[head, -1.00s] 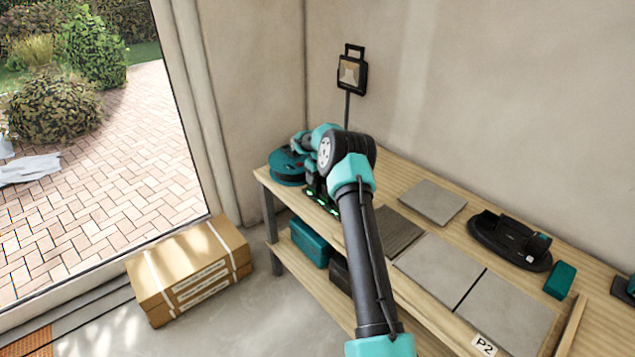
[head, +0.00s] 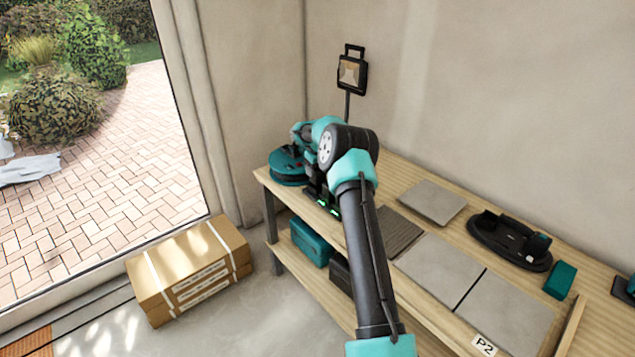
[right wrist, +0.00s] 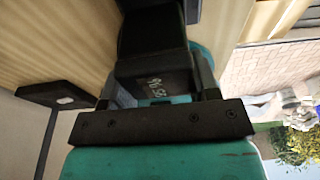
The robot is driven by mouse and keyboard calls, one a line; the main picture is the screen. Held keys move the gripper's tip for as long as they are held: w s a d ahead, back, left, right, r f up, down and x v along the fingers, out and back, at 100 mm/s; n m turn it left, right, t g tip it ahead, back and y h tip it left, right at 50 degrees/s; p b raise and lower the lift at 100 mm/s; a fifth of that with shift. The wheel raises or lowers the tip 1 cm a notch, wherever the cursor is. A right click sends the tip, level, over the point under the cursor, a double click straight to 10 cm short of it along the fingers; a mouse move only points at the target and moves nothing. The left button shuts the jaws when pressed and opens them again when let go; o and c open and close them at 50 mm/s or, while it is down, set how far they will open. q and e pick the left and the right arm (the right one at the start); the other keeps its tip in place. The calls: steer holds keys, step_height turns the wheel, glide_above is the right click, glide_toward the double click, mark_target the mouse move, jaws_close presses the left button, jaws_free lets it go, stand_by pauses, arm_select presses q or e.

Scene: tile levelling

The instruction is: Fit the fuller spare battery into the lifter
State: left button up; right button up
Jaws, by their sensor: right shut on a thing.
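The lifter (head: 287,168), a round teal tool with black parts, sits at the far left end of the bench. My right gripper (right wrist: 160,98) is shut on a black block with pale handwriting, which looks like a battery (right wrist: 152,78). In the right wrist view this block lies against another black part, with curved teal behind it. I cannot tell whether it is seated. In the head view the gripper is beside the lifter, mostly behind my own arm, near small green lights. My left gripper is out of view.
A teal case (head: 311,242) is on the lower shelf. A carton (head: 188,270) stands on the floor.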

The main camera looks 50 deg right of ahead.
steer(key=shift+r, duration=1.2)
